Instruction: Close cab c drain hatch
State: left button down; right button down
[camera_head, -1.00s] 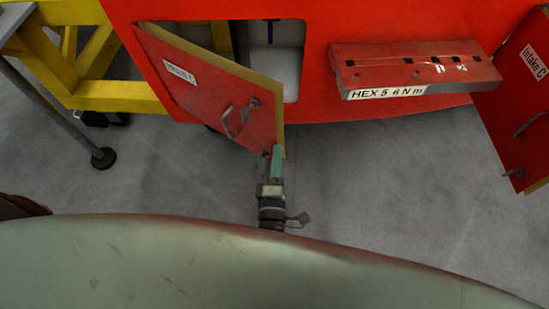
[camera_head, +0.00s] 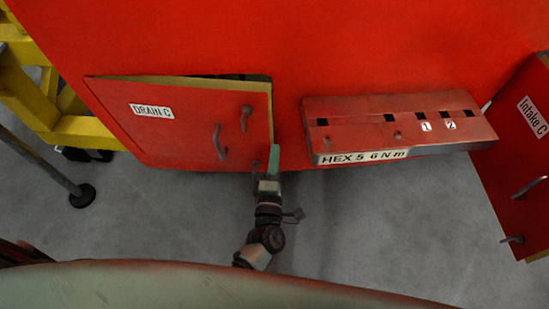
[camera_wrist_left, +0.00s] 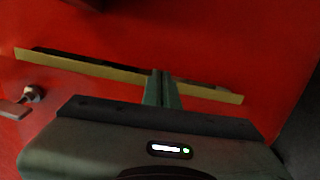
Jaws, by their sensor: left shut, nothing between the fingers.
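The red drain hatch (camera_head: 180,125), labelled DRAIN C, hangs on the red cab front with its left edge at the body. It stands slightly ajar; a dark gap shows along its top right, and its yellowish edge is visible. It has a curved handle (camera_head: 218,141) and a small latch lever (camera_head: 245,118). My left gripper (camera_head: 273,158) is shut and empty, its green fingers at the hatch's lower right corner. In the left wrist view the fingers (camera_wrist_left: 161,88) overlap the hatch's pale edge (camera_wrist_left: 80,67); contact cannot be told for certain. My right gripper is not in view.
A red ledge (camera_head: 400,125) marked HEX 5 6 N m juts out right of the hatch. The open Intake C hatch (camera_head: 515,150) stands at far right. A yellow frame (camera_head: 40,110) is at left.

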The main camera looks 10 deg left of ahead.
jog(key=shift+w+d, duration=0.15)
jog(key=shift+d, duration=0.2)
